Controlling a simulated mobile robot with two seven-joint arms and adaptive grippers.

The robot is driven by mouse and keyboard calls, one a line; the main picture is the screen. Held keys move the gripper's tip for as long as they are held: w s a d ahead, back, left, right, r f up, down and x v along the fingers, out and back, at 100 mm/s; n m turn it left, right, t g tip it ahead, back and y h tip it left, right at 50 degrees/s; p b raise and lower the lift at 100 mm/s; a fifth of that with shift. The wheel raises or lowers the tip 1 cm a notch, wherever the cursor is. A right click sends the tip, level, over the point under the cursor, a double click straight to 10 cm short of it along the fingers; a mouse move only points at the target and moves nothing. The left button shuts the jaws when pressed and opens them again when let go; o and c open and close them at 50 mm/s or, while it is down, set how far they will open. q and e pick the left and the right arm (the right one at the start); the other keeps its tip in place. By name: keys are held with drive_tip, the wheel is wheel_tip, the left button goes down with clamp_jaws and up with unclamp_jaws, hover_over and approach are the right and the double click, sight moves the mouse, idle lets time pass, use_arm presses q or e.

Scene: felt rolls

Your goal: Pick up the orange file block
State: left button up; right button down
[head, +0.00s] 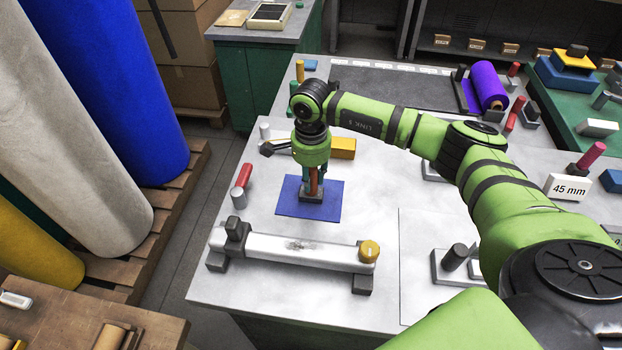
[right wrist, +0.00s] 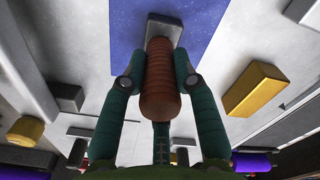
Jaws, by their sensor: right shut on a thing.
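The orange file block has a rounded orange-brown handle and a grey block at its far end. In the right wrist view its handle (right wrist: 160,98) lies between the two green fingers of my right gripper (right wrist: 158,80), which is shut on it. In the head view my right gripper (head: 314,183) points down over the blue mat (head: 290,203), with the grey base (head: 312,198) of the file block below the fingers. I cannot tell whether the base touches the mat. My left gripper is not in view.
A yellow block (head: 343,148) stands just behind the gripper. A long white bar on grey supports (head: 295,248) with a yellow knob (head: 369,251) lies in front of the mat. A red-handled tool (head: 242,178) lies to the left. Bare table shows around the mat.

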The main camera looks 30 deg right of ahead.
wheel_tip(320, 180, up, 3)
drive_tip(key=shift+w+b, duration=0.15)
drive_tip(key=shift+b, duration=0.9)
drive_tip(key=s+d+r+b, duration=0.4)
drive_tip(key=s+d+r, duration=0.2)
drive_tip(key=s+r, duration=0.2)
drive_tip(key=shift+s+d, duration=0.25)
drive_tip(key=shift+s, duration=0.75)
